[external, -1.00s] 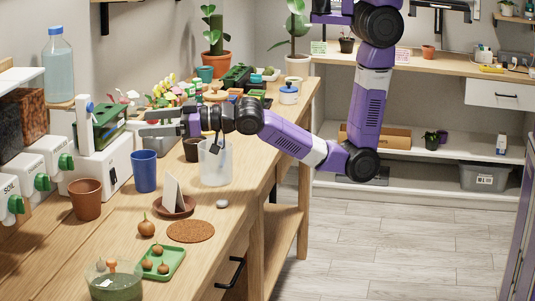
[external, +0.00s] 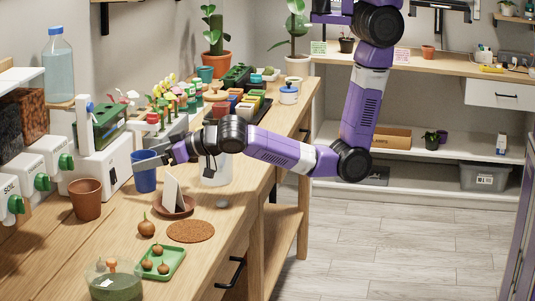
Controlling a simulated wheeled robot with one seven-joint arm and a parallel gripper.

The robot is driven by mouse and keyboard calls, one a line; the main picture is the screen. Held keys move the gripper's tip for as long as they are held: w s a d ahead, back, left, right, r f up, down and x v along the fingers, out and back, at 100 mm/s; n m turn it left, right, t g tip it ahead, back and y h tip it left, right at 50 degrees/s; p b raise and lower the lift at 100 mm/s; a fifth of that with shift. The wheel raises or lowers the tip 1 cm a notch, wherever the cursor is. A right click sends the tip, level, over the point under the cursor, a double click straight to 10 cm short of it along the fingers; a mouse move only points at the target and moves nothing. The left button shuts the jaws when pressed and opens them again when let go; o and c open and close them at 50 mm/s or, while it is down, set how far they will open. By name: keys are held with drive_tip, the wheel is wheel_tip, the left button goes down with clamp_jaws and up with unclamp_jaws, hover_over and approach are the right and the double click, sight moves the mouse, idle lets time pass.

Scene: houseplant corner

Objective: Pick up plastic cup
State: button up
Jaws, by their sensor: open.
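A blue plastic cup (external: 146,180) stands upright on the wooden bench, left of the middle of the bench. My gripper (external: 146,155) is open and reaches in from the right at the height of the cup's rim. One finger crosses in front of the upper part of the cup and hides part of its rim. The other finger is on the far side, partly hidden, so I cannot tell whether either finger touches the cup.
A terracotta-brown pot (external: 86,199) stands left of the cup. A translucent container (external: 216,172) is under my forearm. A white card (external: 172,192) stands in a brown saucer (external: 186,210) in front. White dispensers (external: 42,160) line the left; a green tray (external: 163,263) lies nearer.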

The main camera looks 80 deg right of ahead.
drive_tip(key=shift+f+p+x, duration=0.15)
drive_tip(key=shift+f+x, duration=0.1)
drive_tip(key=shift+x, duration=1.1)
drive_tip(key=shift+f+p+x, duration=0.15)
drive_tip(key=shift+f+x, duration=0.1)
drive_tip(key=shift+x, duration=1.1)
drive_tip(key=shift+s, duration=0.2)
drive_tip(key=shift+c, duration=0.2)
drive_tip(key=c, duration=1.4)
